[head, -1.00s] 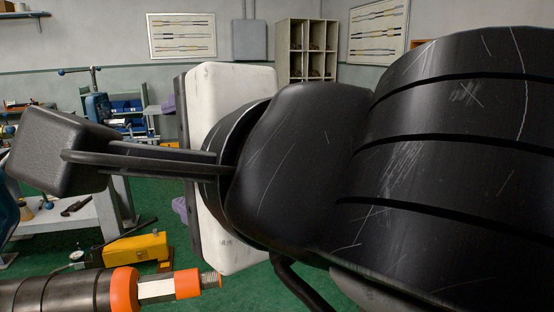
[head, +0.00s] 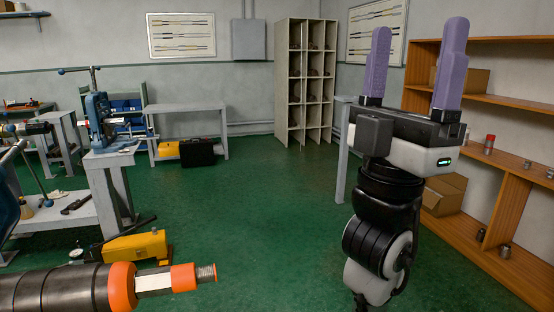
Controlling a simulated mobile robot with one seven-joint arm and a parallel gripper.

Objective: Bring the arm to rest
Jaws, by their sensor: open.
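My gripper (head: 418,65) is on the right side of the head view, pointing straight up. Its two purple fingers stand well apart with nothing between them. My arm (head: 377,235) rises from the bottom right, with the wrist upright below the gripper. The gripper is in the air in front of the wooden shelf unit and touches nothing that I can see.
A wooden shelf (head: 520,205) with boxes and small fittings stands right. A blue vise (head: 98,118) is on a stand at left. A large pipe with orange bands (head: 122,288) lies at lower left, near a yellow pump (head: 135,247). The green floor (head: 255,205) in the middle is clear.

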